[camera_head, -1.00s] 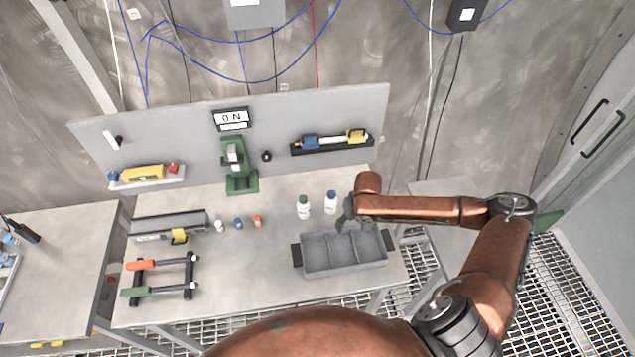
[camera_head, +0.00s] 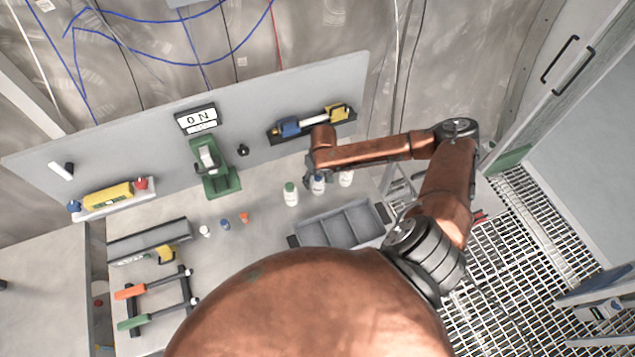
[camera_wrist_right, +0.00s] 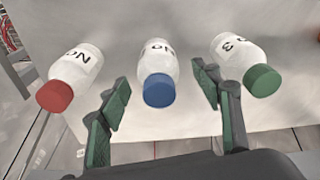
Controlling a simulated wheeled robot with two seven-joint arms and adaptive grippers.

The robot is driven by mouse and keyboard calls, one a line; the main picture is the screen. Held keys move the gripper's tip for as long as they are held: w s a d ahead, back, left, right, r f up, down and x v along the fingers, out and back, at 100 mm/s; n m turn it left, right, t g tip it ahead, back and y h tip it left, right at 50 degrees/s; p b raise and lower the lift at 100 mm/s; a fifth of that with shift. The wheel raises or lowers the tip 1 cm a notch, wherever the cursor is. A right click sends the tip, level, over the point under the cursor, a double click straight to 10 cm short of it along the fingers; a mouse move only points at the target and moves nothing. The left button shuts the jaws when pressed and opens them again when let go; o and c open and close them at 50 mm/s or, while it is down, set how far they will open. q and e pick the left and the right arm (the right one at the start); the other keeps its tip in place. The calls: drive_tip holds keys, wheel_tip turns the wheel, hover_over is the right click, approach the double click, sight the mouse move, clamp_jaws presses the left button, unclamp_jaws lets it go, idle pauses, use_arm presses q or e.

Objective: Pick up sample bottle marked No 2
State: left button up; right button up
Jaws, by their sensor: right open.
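Three white sample bottles stand in a row on the bench. In the right wrist view one has a red cap (camera_wrist_right: 57,95), the middle one a blue cap (camera_wrist_right: 158,89) and one a green cap (camera_wrist_right: 262,80). The green-capped label shows a 3; the numbers on the other two I cannot read surely. My right gripper (camera_wrist_right: 161,78) is open, its green-padded fingers either side of the blue-capped bottle, with no visible grip on it. In the head view the gripper (camera_head: 311,181) is at the blue-capped bottle (camera_head: 318,186), partly hidden by my arm. My left gripper is out of view.
A grey divided tray (camera_head: 340,228) lies in front of the bottles. A green device (camera_head: 213,170) stands behind to the left, and small capped items (camera_head: 225,224) stand left of the bottles. The neighbouring bottles are close to the gripper fingers. A back panel (camera_head: 130,135) borders the bench.

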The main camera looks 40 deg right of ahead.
drive_tip(key=shift+d+f, duration=0.1)
drive_tip(key=shift+f, duration=1.3)
drive_tip(key=c, duration=1.3)
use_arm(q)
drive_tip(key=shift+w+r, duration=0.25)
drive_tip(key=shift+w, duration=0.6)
use_arm(e)
drive_tip(key=shift+c, duration=0.5)
drive_tip(key=shift+r, duration=0.15)
